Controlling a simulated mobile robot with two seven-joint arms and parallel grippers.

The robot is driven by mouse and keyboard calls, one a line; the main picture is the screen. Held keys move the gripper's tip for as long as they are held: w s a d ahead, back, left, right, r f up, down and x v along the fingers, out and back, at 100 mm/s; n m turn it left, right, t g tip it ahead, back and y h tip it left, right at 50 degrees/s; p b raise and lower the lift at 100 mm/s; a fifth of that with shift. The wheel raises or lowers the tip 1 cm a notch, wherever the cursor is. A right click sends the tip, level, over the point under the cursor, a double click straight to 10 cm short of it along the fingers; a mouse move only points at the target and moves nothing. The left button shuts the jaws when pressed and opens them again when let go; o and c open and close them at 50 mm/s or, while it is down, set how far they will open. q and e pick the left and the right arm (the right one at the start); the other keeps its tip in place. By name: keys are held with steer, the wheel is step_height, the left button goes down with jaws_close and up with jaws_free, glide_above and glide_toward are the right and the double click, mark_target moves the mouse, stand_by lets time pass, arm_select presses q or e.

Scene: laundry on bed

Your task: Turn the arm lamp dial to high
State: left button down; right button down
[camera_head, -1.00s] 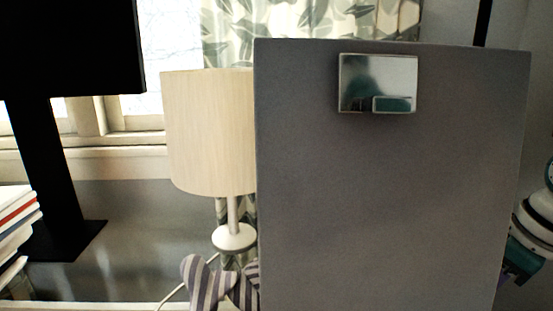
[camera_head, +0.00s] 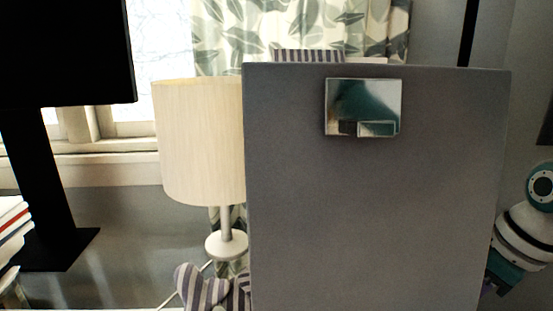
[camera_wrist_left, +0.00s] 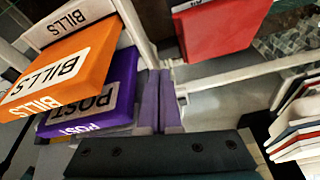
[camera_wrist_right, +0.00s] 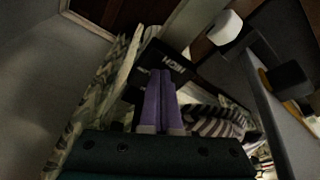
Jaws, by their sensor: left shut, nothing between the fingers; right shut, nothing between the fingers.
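In the right wrist view a black panel (camera_wrist_right: 176,66) carries white upside-down lettering that seems to read HIGH. My right gripper (camera_wrist_right: 161,72) is shut and empty, its purple fingertips in front of the panel's lower edge; whether they touch it I cannot tell. No dial can be made out clearly. In the head view a lamp with a cream shade (camera_head: 200,140) stands left of a large grey panel, which hides its right side; I cannot tell if it is the arm lamp. My left gripper (camera_wrist_left: 163,72) is shut and empty, beside a purple POST box (camera_wrist_left: 115,95).
The grey panel (camera_head: 370,210) with a shiny metal plate (camera_head: 363,107) blocks much of the head view. An orange BILLS box (camera_wrist_left: 65,75), a red box (camera_wrist_left: 220,30) and books (camera_wrist_left: 298,125) surround my left gripper. Striped fabric (camera_wrist_right: 215,122) lies right of my right gripper.

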steer(key=shift+s+a+r+p, duration=0.1)
steer(key=shift+a+p, duration=0.3)
steer(key=shift+p, duration=0.25)
steer(key=shift+s+a, duration=0.1)
steer(key=shift+a, duration=0.15)
steer(key=shift+p, duration=0.3)
steer(key=shift+s+p, duration=0.35)
steer(key=shift+p, duration=0.25)
step_height(320, 180, up, 6)
steer(key=p, duration=0.6)
